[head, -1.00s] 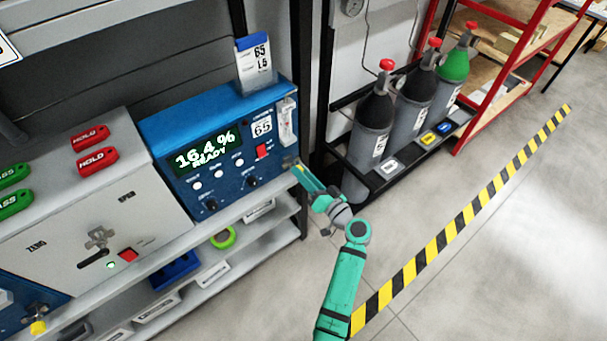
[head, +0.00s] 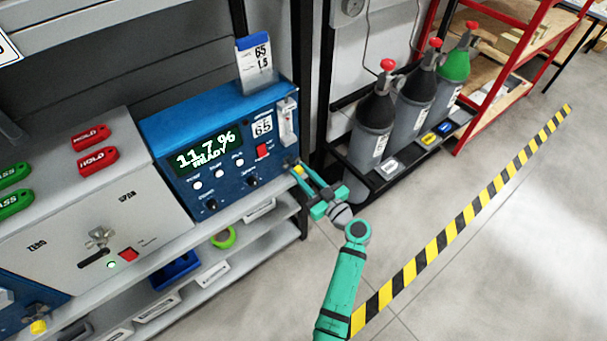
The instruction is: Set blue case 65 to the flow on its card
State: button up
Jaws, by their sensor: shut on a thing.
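Blue case 65 (head: 160,135) stands on the shelf, its display (head: 208,150) reading 11.7 % READY. Its card (head: 256,65) stands on top and seems to read 65 and 1.5. A clear flow tube (head: 287,122) is on the right of its front; the float level is too small to read. Below the tube, at the lower right corner, is a small yellow knob (head: 299,170). My gripper (head: 300,173) is shut on this knob, one finger on either side, partly hiding it.
A grey case (head: 120,215) with red HOLD tags (head: 92,135) stands to the left. Gas cylinders (head: 375,120) stand in a dark rack at the right, near the gripper. The floor (head: 480,280) by the striped tape is open.

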jog(key=shift+d+n, duration=0.1)
jog(key=shift+n, duration=0.2)
dwell(0.4)
jog(key=o, duration=1.1)
jog(key=shift+c, duration=0.2)
jog(key=v, duration=1)
jog(key=shift+s+d, duration=0.2)
jog(key=shift+s, duration=0.1)
